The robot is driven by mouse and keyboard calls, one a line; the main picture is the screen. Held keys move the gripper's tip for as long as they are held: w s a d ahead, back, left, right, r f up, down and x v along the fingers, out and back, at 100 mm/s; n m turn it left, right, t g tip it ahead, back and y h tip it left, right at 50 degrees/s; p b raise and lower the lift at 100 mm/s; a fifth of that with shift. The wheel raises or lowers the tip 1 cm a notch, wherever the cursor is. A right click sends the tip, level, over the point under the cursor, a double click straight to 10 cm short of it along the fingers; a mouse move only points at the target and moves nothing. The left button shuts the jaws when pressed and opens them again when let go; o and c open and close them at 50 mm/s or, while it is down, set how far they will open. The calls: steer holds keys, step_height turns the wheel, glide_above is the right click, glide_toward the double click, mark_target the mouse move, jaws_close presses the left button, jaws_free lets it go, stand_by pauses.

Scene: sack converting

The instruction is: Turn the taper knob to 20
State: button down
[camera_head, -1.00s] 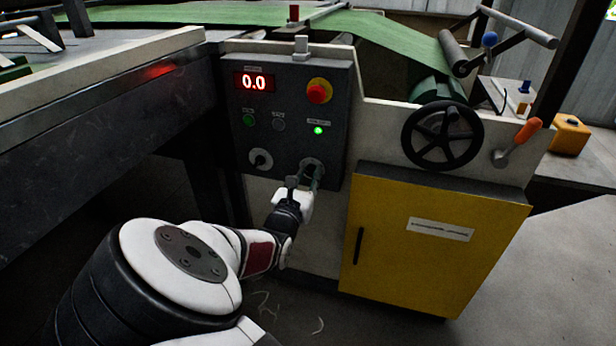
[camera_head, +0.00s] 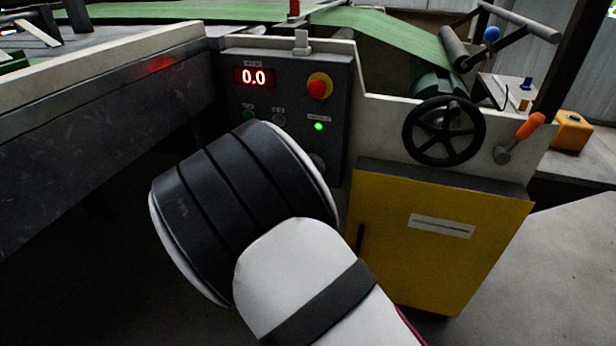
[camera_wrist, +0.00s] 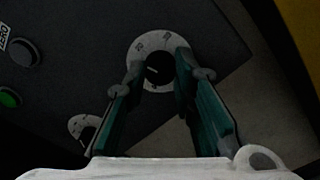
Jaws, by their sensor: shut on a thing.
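A round dark knob (camera_wrist: 156,70) sits on a pale dial plate with numbers near the panel's edge in the wrist view. Its light pointer line points left; the numbers are too small to read surely. My gripper (camera_wrist: 158,76) is shut on this knob, one green finger at each side. No label naming this knob is readable. In the head view my arm hides the gripper and knob; only a bit of the dial (camera_head: 317,161) shows. The red display (camera_head: 254,77) reads 0.0.
A second dial (camera_wrist: 82,127) lies at lower left in the wrist view. The panel also has a red stop button (camera_head: 318,88) and a lit green lamp (camera_head: 319,126). A black handwheel (camera_head: 444,130) and yellow cabinet (camera_head: 430,240) stand at the right.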

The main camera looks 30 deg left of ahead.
steer(key=shift+f+m+b, duration=0.15)
steer(key=shift+m+b, duration=0.6)
steer(key=shift+m, duration=0.35)
steer(key=c, duration=1.3)
jaws_free()
steer(key=shift+c, duration=0.2)
steer(key=shift+s, duration=0.1)
steer(key=v, duration=1.2)
